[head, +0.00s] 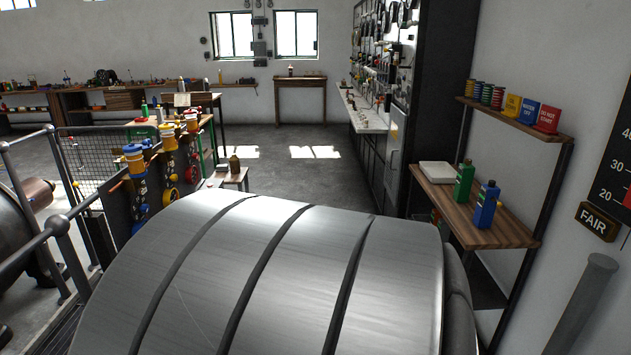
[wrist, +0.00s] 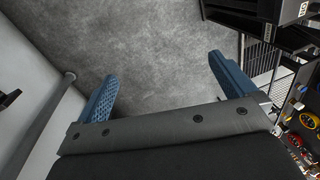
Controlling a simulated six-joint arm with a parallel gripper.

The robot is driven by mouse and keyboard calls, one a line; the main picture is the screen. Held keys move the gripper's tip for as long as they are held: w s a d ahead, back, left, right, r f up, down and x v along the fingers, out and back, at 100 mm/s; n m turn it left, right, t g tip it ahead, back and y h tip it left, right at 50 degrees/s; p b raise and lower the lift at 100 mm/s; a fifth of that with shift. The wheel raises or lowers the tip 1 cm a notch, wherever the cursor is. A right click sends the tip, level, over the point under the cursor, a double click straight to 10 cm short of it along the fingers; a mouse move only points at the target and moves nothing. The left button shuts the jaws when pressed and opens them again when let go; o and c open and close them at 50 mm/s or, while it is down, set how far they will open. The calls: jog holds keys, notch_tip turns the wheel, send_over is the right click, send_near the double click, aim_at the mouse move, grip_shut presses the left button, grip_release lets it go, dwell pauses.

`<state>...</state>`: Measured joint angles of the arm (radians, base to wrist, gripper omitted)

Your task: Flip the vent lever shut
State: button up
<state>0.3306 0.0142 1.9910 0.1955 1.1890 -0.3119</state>
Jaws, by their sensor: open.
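I cannot pick out the vent lever in either view. My gripper (wrist: 163,70) shows in the wrist view with its two blue fingers spread wide apart. Only bare grey floor shows between the fingers, and nothing is held. My gripper is not visible in the head view. A dark panel (head: 118,203) with red, yellow and blue round fittings stands at the left in the head view. Similar coloured fittings (wrist: 303,145) show at the right edge of the wrist view, apart from the fingers. They are too small to tell any lever's position.
A metal railing (head: 32,247) runs along the left. A wooden shelf (head: 470,210) with a green bottle (head: 464,180) and a blue bottle (head: 486,205) is at the right. A grey post (head: 582,305) stands near right. The floor (head: 300,175) beyond is clear.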

jog(key=shift+s+d+r, duration=0.15)
jog(key=shift+d+r, duration=0.15)
jog(key=shift+d, duration=0.2)
